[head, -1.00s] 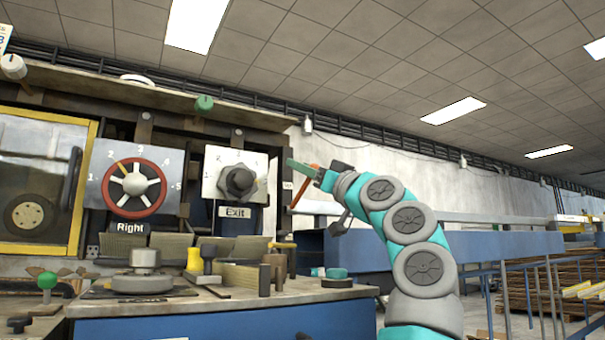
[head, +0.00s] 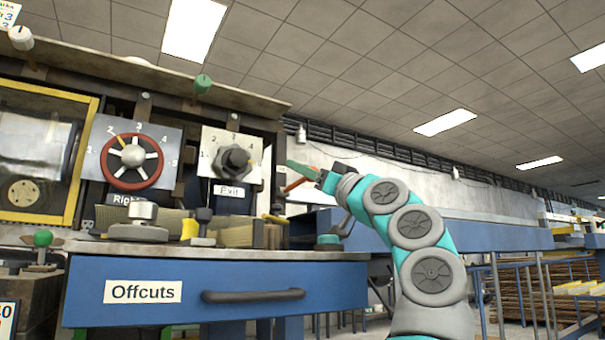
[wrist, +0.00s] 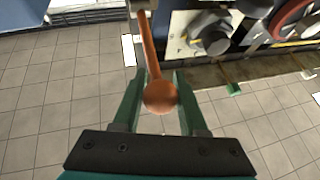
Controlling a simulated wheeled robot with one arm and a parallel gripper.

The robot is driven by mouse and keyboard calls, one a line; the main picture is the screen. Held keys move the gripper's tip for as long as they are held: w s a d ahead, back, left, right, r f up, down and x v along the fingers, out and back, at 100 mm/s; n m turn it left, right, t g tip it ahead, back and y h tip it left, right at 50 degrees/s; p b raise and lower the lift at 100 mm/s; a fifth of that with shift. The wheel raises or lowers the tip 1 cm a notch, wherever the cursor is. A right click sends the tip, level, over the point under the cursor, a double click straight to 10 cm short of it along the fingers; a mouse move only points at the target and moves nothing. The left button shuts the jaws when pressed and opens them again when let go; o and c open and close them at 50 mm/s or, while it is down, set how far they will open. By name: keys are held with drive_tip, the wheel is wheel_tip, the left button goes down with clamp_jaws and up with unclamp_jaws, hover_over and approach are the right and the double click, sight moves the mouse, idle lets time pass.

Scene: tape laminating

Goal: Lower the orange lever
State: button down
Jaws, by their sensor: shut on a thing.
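The orange lever (head: 296,184) is at the right end of the machine in the head view, a little right of the Exit dial. It slopes gently up to the right, toward my gripper (head: 308,171). In the wrist view the orange lever (wrist: 149,48) runs from the machine to a round ball end between the two green fingers of my gripper (wrist: 160,82). My gripper is shut on this ball end. The fingers partly hide the lever's end in the head view.
The Exit dial (head: 233,160) and the red-rimmed Right dial (head: 131,161) are left of the lever. A blue Offcuts drawer (head: 215,268) is below the worktop. A blue beam (head: 470,238) runs behind my arm.

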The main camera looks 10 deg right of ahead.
drive_tip(key=shift+s+r+y, duration=0.15)
drive_tip(key=shift+s+y, duration=0.15)
drive_tip(key=shift+s, duration=0.15)
drive_tip(key=c, duration=0.8)
unclamp_jaws()
drive_tip(key=shift+s+r, duration=0.1)
drive_tip(key=shift+s, duration=0.1)
drive_tip(key=o, duration=0.3)
drive_tip(key=shift+w+f, duration=0.2)
drive_tip(key=shift+w, duration=0.05)
drive_tip(key=shift+o, duration=0.2)
drive_tip(key=shift+f, duration=0.1)
drive_tip(key=shift+s+d+f+b, duration=0.25)
drive_tip(key=shift+s+f+b, duration=0.2)
drive_tip(key=shift+b, duration=0.1)
drive_tip(key=s+d+b, duration=0.1)
drive_tip(key=s+d, duration=0.6)
drive_tip(key=s, duration=0.4)
drive_tip(key=shift+d+f, duration=0.25)
drive_tip(key=shift+s, duration=0.15)
